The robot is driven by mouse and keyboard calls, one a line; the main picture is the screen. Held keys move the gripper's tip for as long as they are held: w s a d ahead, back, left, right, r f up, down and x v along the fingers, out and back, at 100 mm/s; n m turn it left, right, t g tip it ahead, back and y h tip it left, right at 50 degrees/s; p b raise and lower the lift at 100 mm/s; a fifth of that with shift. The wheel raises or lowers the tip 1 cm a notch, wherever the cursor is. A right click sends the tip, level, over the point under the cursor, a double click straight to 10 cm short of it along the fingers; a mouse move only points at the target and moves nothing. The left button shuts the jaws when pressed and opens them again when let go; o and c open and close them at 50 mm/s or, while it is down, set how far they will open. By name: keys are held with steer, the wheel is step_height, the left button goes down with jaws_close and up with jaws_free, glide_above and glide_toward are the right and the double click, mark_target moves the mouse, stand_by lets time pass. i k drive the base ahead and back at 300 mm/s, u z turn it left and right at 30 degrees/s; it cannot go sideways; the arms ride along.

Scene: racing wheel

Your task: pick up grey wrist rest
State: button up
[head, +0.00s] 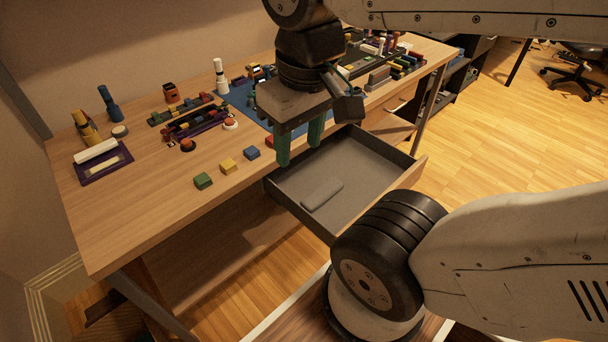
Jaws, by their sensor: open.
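A grey wrist rest (322,195) lies inside the open grey drawer (376,190), near its left end. It is a small rounded bar and nothing covers it. My gripper (299,152) hangs above the table's front edge and the back left of the drawer, with its two green fingers pointing down. The fingers are apart and nothing is between them. The gripper is up and behind the wrist rest in the picture, not touching it.
Green (203,181), yellow (228,166) and blue (252,153) blocks line the wooden table's (140,215) front edge. A purple tray (104,163) with a white roll is at the left. Several coloured parts stand farther back. The drawer's walls surround the wrist rest; the drawer's right part is empty.

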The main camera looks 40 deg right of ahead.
mark_target(317, 198)
steer(key=k, duration=1)
steer(key=z, duration=1.8)
steer(key=i, duration=1.15)
steer(key=u, duration=1.8)
